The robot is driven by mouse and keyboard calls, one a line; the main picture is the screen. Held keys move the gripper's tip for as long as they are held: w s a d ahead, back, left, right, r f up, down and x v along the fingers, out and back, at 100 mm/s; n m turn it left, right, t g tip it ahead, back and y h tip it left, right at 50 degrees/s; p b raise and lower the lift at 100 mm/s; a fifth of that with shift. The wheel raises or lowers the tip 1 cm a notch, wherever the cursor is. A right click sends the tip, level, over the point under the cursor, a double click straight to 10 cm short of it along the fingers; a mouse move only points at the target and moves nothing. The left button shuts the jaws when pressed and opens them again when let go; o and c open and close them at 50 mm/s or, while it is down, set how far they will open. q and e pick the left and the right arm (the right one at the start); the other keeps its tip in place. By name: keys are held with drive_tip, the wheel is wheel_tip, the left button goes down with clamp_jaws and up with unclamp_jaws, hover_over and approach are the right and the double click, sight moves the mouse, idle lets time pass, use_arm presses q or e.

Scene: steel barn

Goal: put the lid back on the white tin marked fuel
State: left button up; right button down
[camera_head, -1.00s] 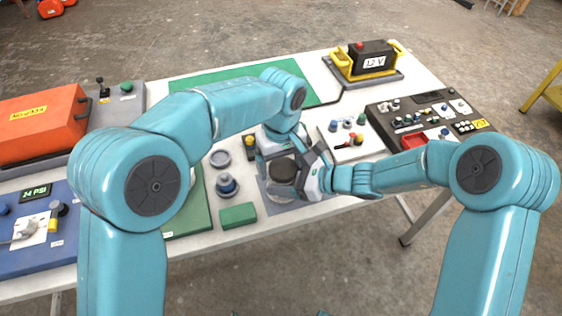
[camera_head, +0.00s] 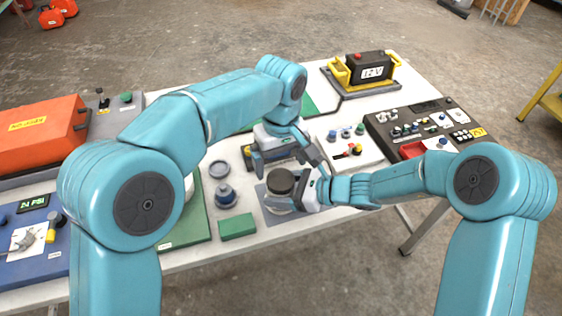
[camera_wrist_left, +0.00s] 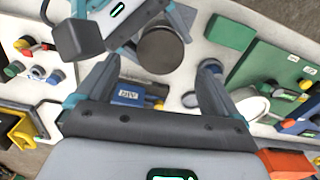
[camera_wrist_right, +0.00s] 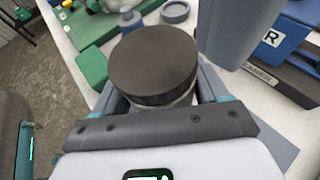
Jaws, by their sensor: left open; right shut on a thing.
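The white tin (camera_head: 278,205) stands on a grey mat (camera_head: 263,198) near the table's front edge. Its marking is not readable. The dark round lid (camera_head: 281,181) sits on top of the tin and looks level in the right wrist view (camera_wrist_right: 152,62); whether it is fully pressed down I cannot tell. My right gripper (camera_head: 290,196) is shut on the tin's sides below the lid, coming from the right. My left gripper (camera_head: 286,164) is open and empty, behind and apart from the lid; in the left wrist view the lid (camera_wrist_left: 160,50) lies beyond its fingertips.
A green block (camera_head: 238,223), a grey-blue knob (camera_head: 226,194) and a shallow grey ring (camera_head: 219,168) are left of the tin. A blue labelled box (camera_wrist_left: 128,95) lies under my left gripper. A panel with coloured knobs (camera_head: 350,152) is behind right.

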sight(280, 179)
use_arm(q)
drive_tip(key=shift+r, duration=0.2)
drive_tip(key=shift+c, duration=0.9)
wheel_tip(280, 179, up, 3)
drive_tip(key=n, duration=0.3)
use_arm(e)
drive_tip(key=shift+d, duration=0.1)
use_arm(q)
drive_tip(key=shift+f, duration=4)
drive_tip(key=c, duration=0.9)
drive_tip(key=m, duration=0.3)
use_arm(e)
drive_tip(key=shift+w, duration=0.1)
